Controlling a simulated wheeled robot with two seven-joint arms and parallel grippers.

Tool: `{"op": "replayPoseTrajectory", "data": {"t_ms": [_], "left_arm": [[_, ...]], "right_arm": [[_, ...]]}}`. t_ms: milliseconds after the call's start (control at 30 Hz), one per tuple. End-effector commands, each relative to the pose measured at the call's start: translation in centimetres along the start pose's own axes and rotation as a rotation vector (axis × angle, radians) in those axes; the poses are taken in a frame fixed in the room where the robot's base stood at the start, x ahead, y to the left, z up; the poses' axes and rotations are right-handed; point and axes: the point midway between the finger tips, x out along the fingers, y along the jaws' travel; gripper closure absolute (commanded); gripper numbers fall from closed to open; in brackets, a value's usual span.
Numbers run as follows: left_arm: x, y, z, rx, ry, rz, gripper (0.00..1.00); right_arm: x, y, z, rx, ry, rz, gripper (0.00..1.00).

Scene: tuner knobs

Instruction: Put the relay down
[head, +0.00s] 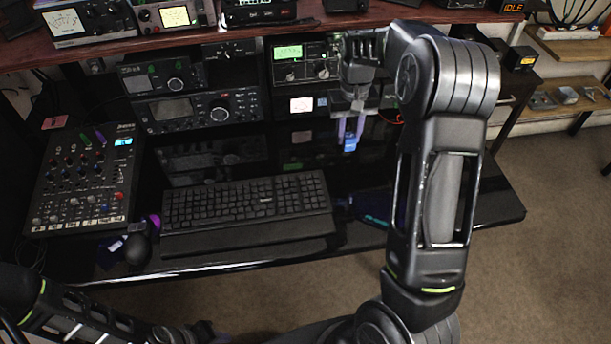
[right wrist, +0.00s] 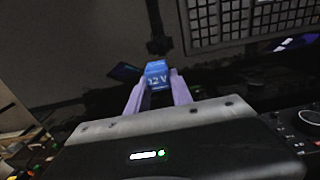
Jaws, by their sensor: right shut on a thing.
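The relay (head: 350,145) is a small blue block held up in front of the radio equipment, above the dark desk. In the right wrist view the relay (right wrist: 157,75) shows white "12 V" lettering. My right gripper (head: 350,130) points down with its pale purple fingers on either side of the relay. The fingers also show in the right wrist view (right wrist: 158,88), shut on it. The relay looks clear of the desk.
A black keyboard (head: 247,203) lies on the desk, with a mixer (head: 82,185) to its left. Radios (head: 198,110) and a green-lit meter (head: 302,60) stand behind. A dark blue item (head: 370,207) lies right of the keyboard. The desk's right end (head: 500,203) looks clear.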

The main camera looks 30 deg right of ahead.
Motion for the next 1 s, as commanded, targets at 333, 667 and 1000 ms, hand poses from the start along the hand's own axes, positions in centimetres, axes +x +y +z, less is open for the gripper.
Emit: {"op": "replayPoseTrajectory", "data": {"t_ms": [333,667,1000], "left_arm": [[-0.6,0.2,0.1,-0.001,-0.002,-0.002,0.71],[-0.6,0.2,0.1,-0.001,-0.002,-0.002,0.71],[-1.1,0.3,0.1,-0.003,-0.003,-0.004,0.71]], "right_arm": [[5.2,0.0,0.0,0.001,-0.001,0.0,1.0],[5.5,0.0,0.0,0.0,-0.001,0.0,1.0],[9.0,0.0,0.0,0.0,0.0,0.0,1.0]]}}
